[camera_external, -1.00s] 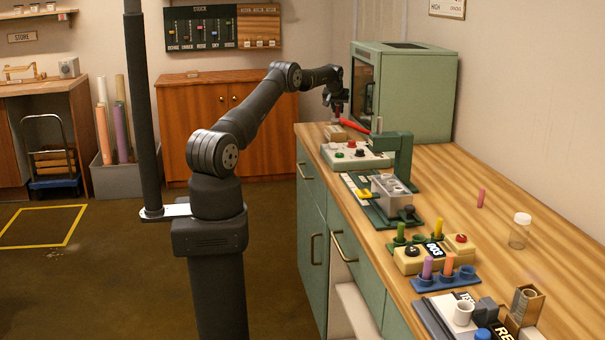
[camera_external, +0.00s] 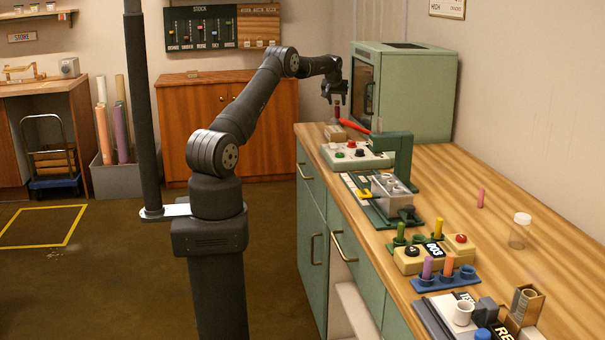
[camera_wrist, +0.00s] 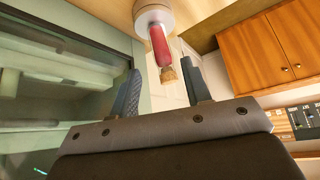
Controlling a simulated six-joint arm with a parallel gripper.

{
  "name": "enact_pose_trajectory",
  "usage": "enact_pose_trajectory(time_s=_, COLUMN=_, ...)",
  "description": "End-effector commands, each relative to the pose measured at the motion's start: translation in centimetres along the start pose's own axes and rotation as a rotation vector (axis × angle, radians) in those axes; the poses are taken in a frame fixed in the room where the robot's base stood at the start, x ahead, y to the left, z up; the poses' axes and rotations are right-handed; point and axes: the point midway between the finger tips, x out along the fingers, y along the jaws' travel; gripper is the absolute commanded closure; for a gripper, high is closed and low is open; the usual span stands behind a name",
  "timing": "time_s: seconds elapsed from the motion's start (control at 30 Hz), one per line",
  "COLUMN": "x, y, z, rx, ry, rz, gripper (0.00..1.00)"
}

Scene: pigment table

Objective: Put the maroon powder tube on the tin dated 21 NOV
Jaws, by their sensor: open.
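The maroon powder tube (camera_wrist: 158,44) has a cork at its near end and a red body in the wrist view. Its far end rests on a round grey metal tin (camera_wrist: 141,11); no date is readable there. In the external view the tube (camera_external: 337,106) stands upright near the far end of the bench. My gripper (camera_external: 334,92) is open above it. In the wrist view my gripper (camera_wrist: 162,65) has its fingers spread on both sides of the cork, with gaps to each.
A green oven-like cabinet (camera_external: 415,95) stands close to the right of my gripper. A red handle-like object (camera_external: 354,125) and a control box (camera_external: 355,153) lie nearby. Racks with colored tubes (camera_external: 445,279) stand at the near end. The right side of the bench is mostly clear.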

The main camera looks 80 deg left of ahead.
Motion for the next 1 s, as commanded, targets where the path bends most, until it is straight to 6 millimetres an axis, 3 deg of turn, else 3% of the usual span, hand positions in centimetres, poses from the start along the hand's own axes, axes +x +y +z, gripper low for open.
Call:
enact_pose_trajectory(time_s=0.2, x=-3.8, y=0.0, z=0.0, rx=0.000, ry=0.001, rz=0.001, gripper=0.56)
enact_pose_trajectory(time_s=0.4, x=-6.1, y=0.1, z=0.0, rx=0.000, ry=0.000, rz=0.000, gripper=0.56)
enact_pose_trajectory(time_s=0.6, x=-7.0, y=0.0, z=0.0, rx=0.000, ry=-0.001, rz=0.000, gripper=0.56)
enact_pose_trajectory(time_s=1.0, x=-6.7, y=0.0, z=0.1, rx=0.000, ry=-0.001, rz=0.000, gripper=0.56)
